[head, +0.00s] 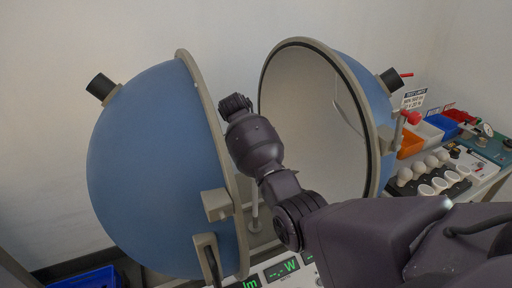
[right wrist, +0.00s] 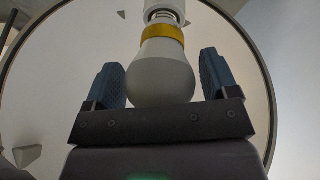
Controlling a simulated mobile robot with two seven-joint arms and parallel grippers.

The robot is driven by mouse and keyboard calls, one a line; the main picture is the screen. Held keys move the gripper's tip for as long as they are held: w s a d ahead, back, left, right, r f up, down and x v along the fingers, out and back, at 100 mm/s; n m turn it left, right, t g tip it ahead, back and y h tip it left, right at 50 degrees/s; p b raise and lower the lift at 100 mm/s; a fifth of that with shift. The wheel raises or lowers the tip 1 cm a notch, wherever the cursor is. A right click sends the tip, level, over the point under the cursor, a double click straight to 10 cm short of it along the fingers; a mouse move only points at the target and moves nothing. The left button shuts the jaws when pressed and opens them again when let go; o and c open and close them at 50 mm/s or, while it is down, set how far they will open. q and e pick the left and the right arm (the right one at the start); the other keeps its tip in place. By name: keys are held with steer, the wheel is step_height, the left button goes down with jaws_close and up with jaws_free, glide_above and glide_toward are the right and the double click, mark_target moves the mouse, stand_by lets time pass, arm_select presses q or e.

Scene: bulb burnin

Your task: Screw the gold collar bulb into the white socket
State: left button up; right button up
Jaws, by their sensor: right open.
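The bulb (right wrist: 160,82) with the gold collar (right wrist: 162,33) stands upright in the right wrist view, white globe down and collar up. Its metal thread (right wrist: 163,16) shows above the collar, at the mouth of the white socket (right wrist: 167,4); how deep it sits there I cannot tell. My right gripper (right wrist: 161,72) is open, with one blue finger on each side of the globe and a visible gap at both. In the head view my right arm reaches between the sphere halves; bulb and socket are hidden there. My left gripper is not in view.
The blue left half (head: 150,165) and the open right half (head: 315,110) of the sphere flank my arm closely. A display panel (head: 280,270) sits below. At right, a table holds a dark tray of several white bulbs (head: 418,172) and coloured bins (head: 440,125).

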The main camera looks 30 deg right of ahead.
steer(key=n+t, duration=0.1)
steer(key=n, duration=0.3)
steer(key=shift+n+t, duration=0.3)
steer(key=shift+t, duration=0.1)
steer(key=n+t+y, duration=0.1)
steer(key=n, duration=0.4)
steer(key=n+t+y, duration=0.1)
steer(key=n, duration=0.2)
steer(key=shift+w+t, duration=0.15)
steer(key=shift+t, duration=0.15)
steer(key=n+y, duration=0.1)
steer(key=n, duration=0.1)
steer(key=shift+n, duration=0.3)
steer(key=shift+a, duration=0.1)
